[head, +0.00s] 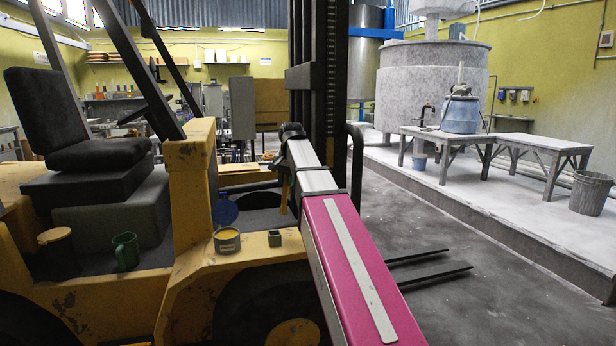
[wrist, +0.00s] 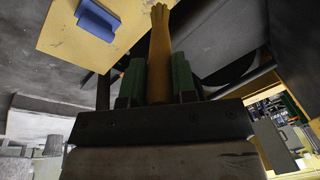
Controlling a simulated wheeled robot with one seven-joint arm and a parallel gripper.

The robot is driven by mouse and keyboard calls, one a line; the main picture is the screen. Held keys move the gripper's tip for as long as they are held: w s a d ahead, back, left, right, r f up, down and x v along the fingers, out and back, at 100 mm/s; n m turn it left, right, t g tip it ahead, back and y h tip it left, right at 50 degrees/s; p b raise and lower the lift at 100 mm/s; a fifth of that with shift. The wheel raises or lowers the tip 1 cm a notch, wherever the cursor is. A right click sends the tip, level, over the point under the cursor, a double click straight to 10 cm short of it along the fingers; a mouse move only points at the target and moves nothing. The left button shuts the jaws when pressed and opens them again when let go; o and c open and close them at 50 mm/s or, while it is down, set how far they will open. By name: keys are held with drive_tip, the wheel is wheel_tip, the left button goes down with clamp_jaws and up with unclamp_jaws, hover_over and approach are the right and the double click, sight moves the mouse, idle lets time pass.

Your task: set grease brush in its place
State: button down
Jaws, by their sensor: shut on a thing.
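My gripper (wrist: 158,84) is shut on the grease brush (wrist: 159,50), whose orange-brown handle stands between the green finger pads in the wrist view. In the head view my gripper (head: 285,172) is at the end of my pink arm, above the forklift's yellow body. The brush (head: 284,198) hangs below it, roughly upright, partly hidden by my arm. A tin with yellow contents (head: 227,240) stands left of the cup. The brush appears clear of both.
A green mug (head: 125,251) and a wooden-lidded jar (head: 57,247) stand farther left on the forklift. The forklift's dark mast (head: 328,80) rises behind my arm. Open floor (head: 450,240) lies to the right.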

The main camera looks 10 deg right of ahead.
drive_tip(key=s+a+g, duration=0.2)
drive_tip(key=a, duration=0.3)
drive_tip(key=shift+s+a+r+n+h, duration=0.25)
drive_tip(key=shift+r+n+h, duration=0.05)
drive_tip(key=shift+n+h, duration=0.1)
drive_tip(key=shift+f, duration=4.75)
drive_tip(key=c, duration=0.8)
unclamp_jaws()
drive_tip(key=shift+c, duration=0.2)
wheel_tip(320, 180, up, 11)
